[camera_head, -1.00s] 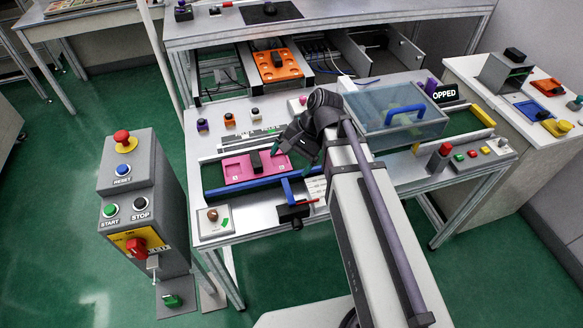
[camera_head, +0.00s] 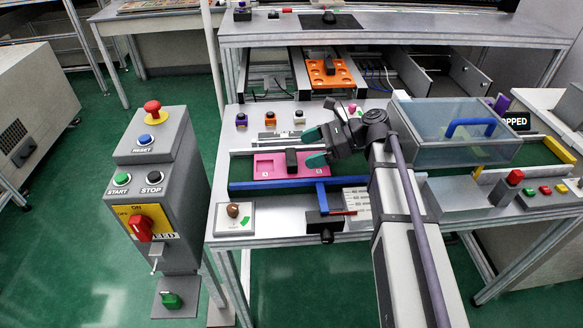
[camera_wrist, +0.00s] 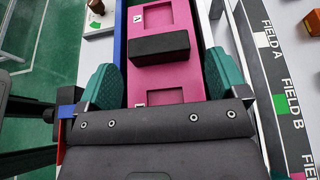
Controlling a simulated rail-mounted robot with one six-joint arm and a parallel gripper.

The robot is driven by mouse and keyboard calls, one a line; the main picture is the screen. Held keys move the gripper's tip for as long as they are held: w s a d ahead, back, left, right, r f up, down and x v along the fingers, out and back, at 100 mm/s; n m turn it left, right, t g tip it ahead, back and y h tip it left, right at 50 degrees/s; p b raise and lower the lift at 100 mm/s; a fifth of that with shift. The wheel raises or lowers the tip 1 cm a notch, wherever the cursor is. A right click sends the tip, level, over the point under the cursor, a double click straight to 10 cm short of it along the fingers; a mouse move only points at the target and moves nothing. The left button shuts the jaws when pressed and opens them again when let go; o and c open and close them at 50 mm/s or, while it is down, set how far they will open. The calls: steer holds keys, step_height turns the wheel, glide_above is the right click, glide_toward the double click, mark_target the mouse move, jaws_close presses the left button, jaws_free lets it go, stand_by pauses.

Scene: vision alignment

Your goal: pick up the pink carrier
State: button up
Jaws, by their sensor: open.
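The pink carrier (camera_head: 263,165) lies flat in the track at the front left of the workbench. It has square recesses and a black block-shaped handle (camera_head: 291,160) standing up at its middle. My gripper (camera_head: 314,147) is at the right part of the carrier, with its two green fingertips apart. In the wrist view, the carrier (camera_wrist: 178,85) runs between the open fingers of my gripper (camera_wrist: 164,80), and the black handle (camera_wrist: 158,48) lies crosswise just beyond the fingertips. Nothing is between the fingers' pads except the carrier below; I cannot tell the exact height.
A blue bar (camera_head: 270,184) runs along the carrier's front side. A clear box with a blue handle (camera_head: 455,140) stands to the right. Several small buttons on blocks sit behind the track. A grey control post (camera_head: 160,200) stands at the left.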

mark_target(293, 156)
steer(key=b+x, duration=0.1)
steer(key=x, duration=0.3)
steer(key=shift+s+a+f+b, duration=0.2)
steer(key=shift+a+f+b, duration=0.1)
steer(key=shift+b, duration=0.1)
steer(key=shift+a, duration=0.15)
steer(key=shift+r, duration=0.1)
steer(key=c, duration=0.9)
steer(key=shift+r+p, duration=14.95)
steer(key=shift+p, duration=0.1)
